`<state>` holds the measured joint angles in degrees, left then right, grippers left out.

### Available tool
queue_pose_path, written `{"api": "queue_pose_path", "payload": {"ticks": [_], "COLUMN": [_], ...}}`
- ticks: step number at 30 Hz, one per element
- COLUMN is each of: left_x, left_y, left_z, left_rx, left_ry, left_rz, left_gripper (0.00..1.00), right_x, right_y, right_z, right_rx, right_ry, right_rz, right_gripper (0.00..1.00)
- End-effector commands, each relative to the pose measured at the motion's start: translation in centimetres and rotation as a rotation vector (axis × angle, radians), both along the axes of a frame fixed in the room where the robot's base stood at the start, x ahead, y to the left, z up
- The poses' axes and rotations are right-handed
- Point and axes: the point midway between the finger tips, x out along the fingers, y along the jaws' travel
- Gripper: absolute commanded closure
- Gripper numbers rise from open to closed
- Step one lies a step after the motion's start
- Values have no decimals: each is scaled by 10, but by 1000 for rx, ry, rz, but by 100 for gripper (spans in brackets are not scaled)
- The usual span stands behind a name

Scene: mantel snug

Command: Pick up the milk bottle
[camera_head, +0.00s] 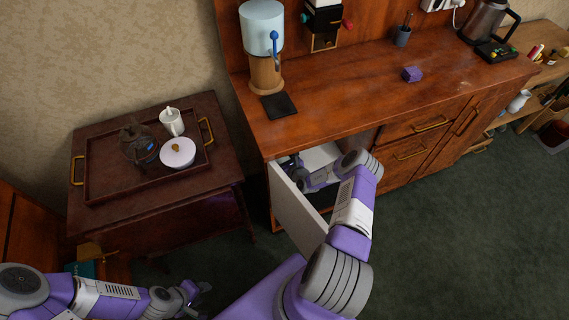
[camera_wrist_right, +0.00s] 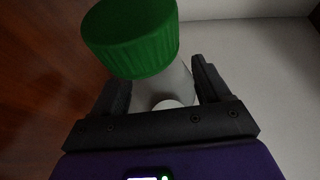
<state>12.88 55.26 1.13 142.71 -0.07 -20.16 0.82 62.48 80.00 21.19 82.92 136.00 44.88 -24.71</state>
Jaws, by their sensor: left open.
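The milk bottle has a ridged green cap (camera_wrist_right: 133,38) and a pale body (camera_wrist_right: 172,85), seen close up in the right wrist view. My right gripper (camera_wrist_right: 162,85) has one finger on each side of the body, below the cap; whether the fingers press on it is not clear. In the head view my right arm reaches into an open white-lined compartment (camera_head: 322,156) of the wooden cabinet, and the bottle cannot be made out there. My left gripper (camera_head: 193,294) is open and empty, low at the left, above the floor.
The compartment's white door (camera_head: 296,212) stands open beside my right arm. The cabinet top (camera_head: 340,95) holds a dispenser (camera_head: 262,40), a black mat (camera_head: 279,105) and a purple block (camera_head: 412,74). A side table with a tea tray (camera_head: 100,188) stands left. Green carpet is clear at right.

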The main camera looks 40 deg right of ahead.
Motion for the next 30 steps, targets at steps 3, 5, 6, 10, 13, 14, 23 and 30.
{"api": "queue_pose_path", "payload": {"ticks": [3,5,6,10,13,14,23,30], "left_x": [0,0,0,0,0,0,0,0], "left_y": [0,0,0,0,0,0,0,0], "left_z": [0,0,0,0,0,0,12,35], "left_rx": [0,0,0,0,0,0,0,0], "left_ry": [0,0,0,0,0,0,0,0], "left_rz": [0,0,0,0,0,0,0,0], "left_gripper": [57,57,57,57,57,57,57,57], "right_x": [0,0,0,0,0,0,1,1], "right_y": [0,0,0,0,0,0,0,0], "right_z": [0,0,0,0,1,1,22,71], "right_rx": [0,0,0,0,-2,-2,-3,-3], "right_ry": [0,0,0,0,-3,-3,-4,-4], "right_rz": [0,0,0,0,-1,-1,2,2], "right_gripper": [43,52,58,78,83,83,83,84]}}
